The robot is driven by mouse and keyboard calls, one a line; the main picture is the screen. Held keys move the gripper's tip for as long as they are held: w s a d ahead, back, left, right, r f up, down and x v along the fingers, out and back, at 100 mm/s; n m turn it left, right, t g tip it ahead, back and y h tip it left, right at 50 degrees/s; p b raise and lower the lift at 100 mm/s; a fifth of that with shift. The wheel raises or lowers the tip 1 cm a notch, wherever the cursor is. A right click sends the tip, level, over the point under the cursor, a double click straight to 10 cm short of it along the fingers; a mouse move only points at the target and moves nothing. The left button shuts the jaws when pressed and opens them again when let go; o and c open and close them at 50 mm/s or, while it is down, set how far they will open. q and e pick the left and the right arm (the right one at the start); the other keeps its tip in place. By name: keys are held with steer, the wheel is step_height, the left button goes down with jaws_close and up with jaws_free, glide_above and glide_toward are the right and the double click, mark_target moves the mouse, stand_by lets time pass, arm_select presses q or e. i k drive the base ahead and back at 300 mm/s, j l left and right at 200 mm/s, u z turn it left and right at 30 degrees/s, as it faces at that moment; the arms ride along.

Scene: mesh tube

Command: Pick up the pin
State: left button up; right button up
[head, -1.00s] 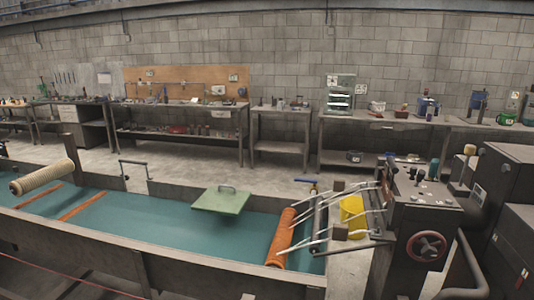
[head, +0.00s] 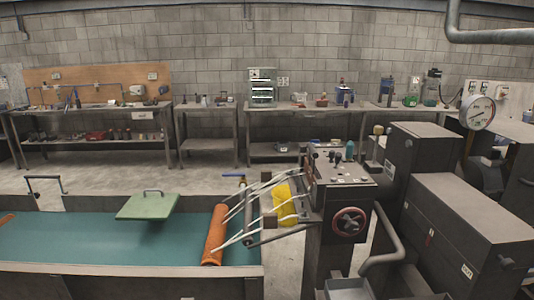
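I cannot make out a pin for certain. Several small dark upright items stand on top of the grey machine console (head: 341,172), too small to tell apart. An orange mesh tube (head: 215,234) lies across the right end of the green trough (head: 95,237). Pale rods (head: 262,190) fan out from the machine toward the tube. Neither of my grippers is in this view.
A green plate with a handle (head: 147,206) sits over the trough. A red handwheel (head: 349,222) is on the console's front. Dark cabinets (head: 465,225) and a pressure gauge (head: 477,113) are at right. Workbenches line the back wall; open floor (head: 105,170) lies before them.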

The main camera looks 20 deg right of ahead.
mark_target(338, 156)
steer(key=i+j+z, duration=0.1)
steer(key=z, duration=1.05)
steer(key=i+j, duration=0.05)
steer(key=i, duration=0.05)
